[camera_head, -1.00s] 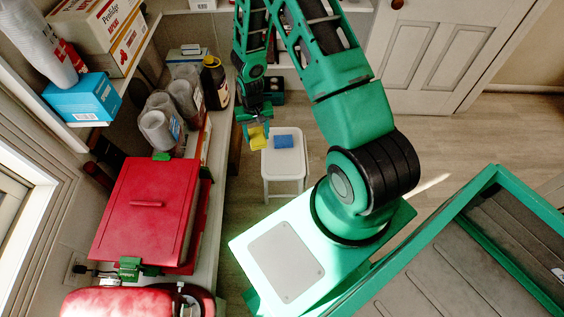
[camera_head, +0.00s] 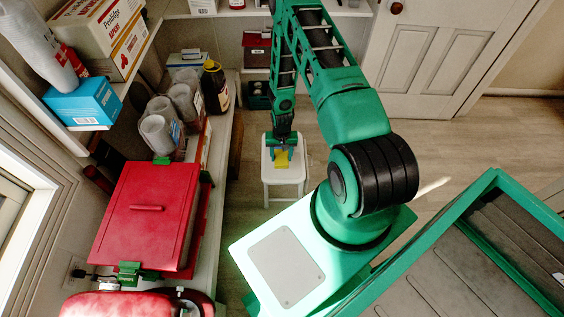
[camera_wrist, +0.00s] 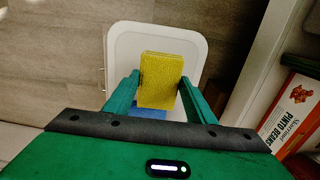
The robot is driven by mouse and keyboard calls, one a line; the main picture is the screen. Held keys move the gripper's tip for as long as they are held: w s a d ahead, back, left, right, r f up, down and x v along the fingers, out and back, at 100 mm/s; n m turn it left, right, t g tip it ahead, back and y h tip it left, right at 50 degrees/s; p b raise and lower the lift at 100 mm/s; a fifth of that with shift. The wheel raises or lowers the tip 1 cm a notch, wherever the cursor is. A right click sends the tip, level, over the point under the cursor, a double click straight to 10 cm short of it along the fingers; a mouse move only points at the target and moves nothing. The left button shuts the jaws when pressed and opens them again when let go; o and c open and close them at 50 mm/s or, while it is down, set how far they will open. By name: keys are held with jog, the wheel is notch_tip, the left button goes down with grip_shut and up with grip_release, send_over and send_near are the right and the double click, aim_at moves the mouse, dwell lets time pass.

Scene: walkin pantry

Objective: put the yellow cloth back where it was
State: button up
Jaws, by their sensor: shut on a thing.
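The yellow cloth (camera_wrist: 160,82) looks like a folded, thick block between the two fingers of my gripper (camera_wrist: 160,88) in the wrist view. My gripper is shut on it. In the head view the yellow cloth (camera_head: 282,160) hangs below my gripper (camera_head: 282,152), over the white stool (camera_head: 285,191). A blue folded piece (camera_wrist: 150,108) shows partly behind the yellow cloth in the wrist view, on the stool top (camera_wrist: 125,42). In the head view the blue piece is hidden. I cannot tell whether the yellow cloth touches anything below.
A pinto beans box (camera_wrist: 296,110) lies at the right in the wrist view. The floor (camera_head: 340,135) right of the stool is clear.

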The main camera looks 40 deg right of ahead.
aim_at(285, 160)
jog(key=shift+w+d+f, duration=0.1)
jog(key=shift+d+f, duration=0.25)
jog(key=shift+d, duration=0.25)
jog(key=shift+w+d+f, duration=0.1)
jog(key=shift+d+f, duration=0.25)
jog(key=shift+d, duration=0.2)
jog(key=shift+f, duration=2)
jog(key=o, duration=1)
jog(key=shift+f, duration=0.1)
